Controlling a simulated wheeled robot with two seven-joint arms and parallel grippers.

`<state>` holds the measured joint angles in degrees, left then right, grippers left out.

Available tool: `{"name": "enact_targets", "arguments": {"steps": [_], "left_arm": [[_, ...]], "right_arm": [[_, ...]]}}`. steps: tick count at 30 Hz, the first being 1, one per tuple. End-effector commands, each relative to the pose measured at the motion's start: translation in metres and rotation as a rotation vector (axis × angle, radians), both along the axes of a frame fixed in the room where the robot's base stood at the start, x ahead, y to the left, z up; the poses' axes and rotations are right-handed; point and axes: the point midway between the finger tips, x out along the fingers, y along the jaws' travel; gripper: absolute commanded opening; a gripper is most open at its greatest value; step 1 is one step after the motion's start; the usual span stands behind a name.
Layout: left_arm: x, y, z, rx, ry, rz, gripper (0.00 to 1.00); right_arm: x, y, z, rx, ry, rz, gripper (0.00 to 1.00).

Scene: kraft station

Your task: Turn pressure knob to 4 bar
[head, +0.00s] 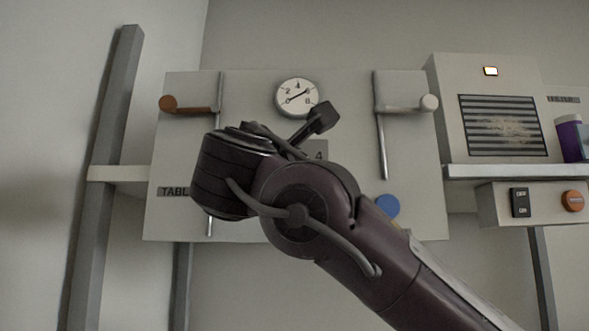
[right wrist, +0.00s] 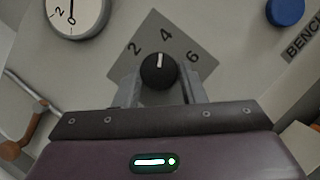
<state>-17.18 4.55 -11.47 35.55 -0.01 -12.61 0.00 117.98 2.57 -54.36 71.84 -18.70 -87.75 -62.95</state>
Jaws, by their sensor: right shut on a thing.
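The black pressure knob (right wrist: 159,76) sits on a grey scale plate (right wrist: 181,45) marked 2, 4 and 6. Its white mark points nearly at the 4. My right gripper (right wrist: 168,88) is shut on the knob, a finger at each side. In the head view my right arm covers the knob and the gripper; a piece of the scale plate (head: 318,149) with the 4 shows beside the wrist. The round pressure gauge (head: 297,97) is above; its needle lies slanted, roughly along the line from 0 to 6. My left gripper is not in view.
An orange-ended lever (head: 190,107) is at the panel's left and a pale lever (head: 405,106) at its right. A blue button (head: 386,206) is low on the right. A grilled unit, shelf and switch box (head: 500,204) stand further right.

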Motion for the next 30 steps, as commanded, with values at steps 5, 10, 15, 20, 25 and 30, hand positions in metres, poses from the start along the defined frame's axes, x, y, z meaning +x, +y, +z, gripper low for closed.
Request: {"name": "enact_targets", "arguments": {"steps": [5, 10, 15, 20, 25, 30], "left_arm": [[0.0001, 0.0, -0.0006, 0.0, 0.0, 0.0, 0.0], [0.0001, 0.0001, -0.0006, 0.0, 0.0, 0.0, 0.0], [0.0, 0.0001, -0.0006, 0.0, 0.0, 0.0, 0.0], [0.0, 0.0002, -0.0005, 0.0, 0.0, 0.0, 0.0], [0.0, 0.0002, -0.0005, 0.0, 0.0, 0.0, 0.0], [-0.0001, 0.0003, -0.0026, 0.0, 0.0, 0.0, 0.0]], "right_arm": [[-0.0003, 0.0006, 0.0, 0.02, 0.0, 0.001, 0.14], [-0.0003, 0.0003, 0.0002, 0.023, -0.001, 0.001, 0.14], [-0.0002, 0.0004, 0.0003, 0.022, -0.001, 0.001, 0.14], [-0.0002, 0.0003, 0.0004, 0.022, -0.001, 0.001, 0.54], [-0.0002, 0.0002, 0.0004, 0.022, 0.0, 0.0, 0.58], [-0.0023, 0.0009, -0.0011, 0.022, -0.001, 0.001, 0.58]]}}
